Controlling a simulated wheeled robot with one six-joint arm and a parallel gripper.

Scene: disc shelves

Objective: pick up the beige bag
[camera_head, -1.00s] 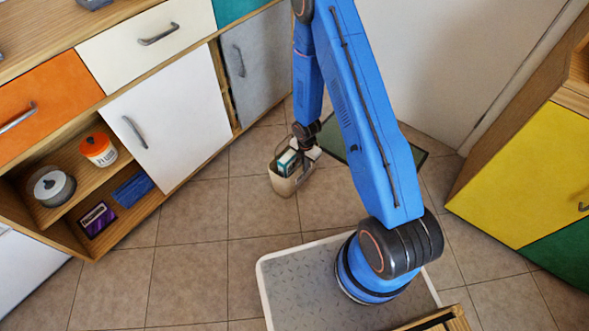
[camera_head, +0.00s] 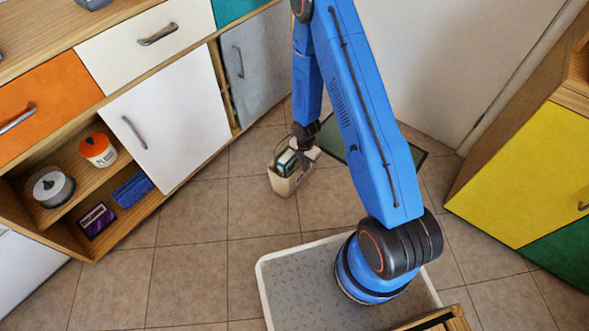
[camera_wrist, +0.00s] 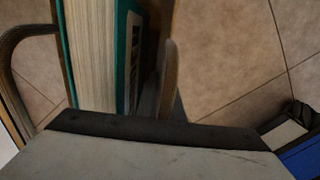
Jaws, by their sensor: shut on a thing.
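The beige bag (camera_head: 290,184) stands at or just above the tiled floor in the head view, below the end of my arm. A book with a teal cover and pale pages (camera_wrist: 98,55) sticks up in it in the wrist view. One curved bag handle (camera_wrist: 12,62) shows at the left of that view. My gripper (camera_head: 303,147) is at the bag's top edge and is shut on the bag. The fingertips are mostly hidden, so the exact place of the grip is unclear.
A wooden cabinet with a white door (camera_head: 166,122) stands at the left, its open shelves holding disc spindles. A yellow-door cabinet (camera_head: 530,175) stands at the right. A dark green mat (camera_head: 335,137) lies behind the bag. The floor left of my base is clear.

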